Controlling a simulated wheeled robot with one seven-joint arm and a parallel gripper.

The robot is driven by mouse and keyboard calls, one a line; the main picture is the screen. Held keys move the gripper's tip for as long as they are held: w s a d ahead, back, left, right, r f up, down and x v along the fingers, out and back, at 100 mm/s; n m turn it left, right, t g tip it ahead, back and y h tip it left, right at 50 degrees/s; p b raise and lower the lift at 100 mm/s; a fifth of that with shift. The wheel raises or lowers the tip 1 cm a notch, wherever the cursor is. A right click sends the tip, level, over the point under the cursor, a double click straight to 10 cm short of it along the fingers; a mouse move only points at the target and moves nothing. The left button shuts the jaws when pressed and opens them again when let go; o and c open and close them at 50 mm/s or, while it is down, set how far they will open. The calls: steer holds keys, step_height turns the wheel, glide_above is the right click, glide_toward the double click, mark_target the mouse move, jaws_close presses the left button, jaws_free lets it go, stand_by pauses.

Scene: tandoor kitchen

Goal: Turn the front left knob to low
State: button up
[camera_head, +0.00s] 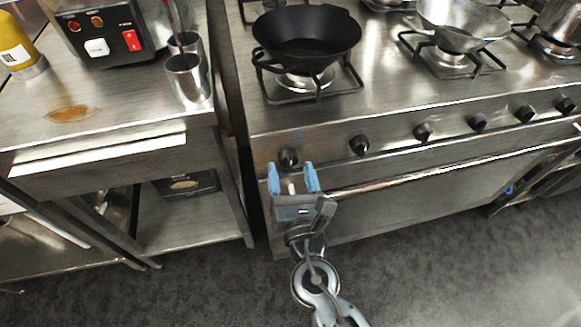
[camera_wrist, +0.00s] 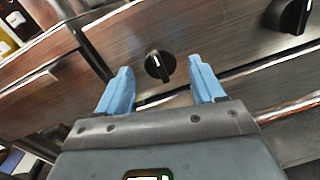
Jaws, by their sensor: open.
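The leftmost black knob (camera_head: 288,158) sits on the steel front panel of the stove, below the burner with the black wok. In the wrist view this knob (camera_wrist: 159,65) shows a pale pointer line and lies just beyond and between my fingertips. My gripper (camera_head: 293,178) is open, with its two blue fingers pointing at the panel just below the knob. It also shows in the wrist view (camera_wrist: 159,82), empty, with a finger to each side of the knob's line. The fingers do not appear to touch the knob.
More black knobs, such as the second one (camera_head: 359,145), run rightward along the panel. An oven handle (camera_head: 400,178) runs below them. A black wok (camera_head: 306,40) sits on the front left burner. A steel counter (camera_head: 130,115) stands to the left with metal cups (camera_head: 187,80).

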steer(key=shift+w+a, duration=0.1)
steer(key=shift+w, duration=0.55)
steer(key=c, duration=1.1)
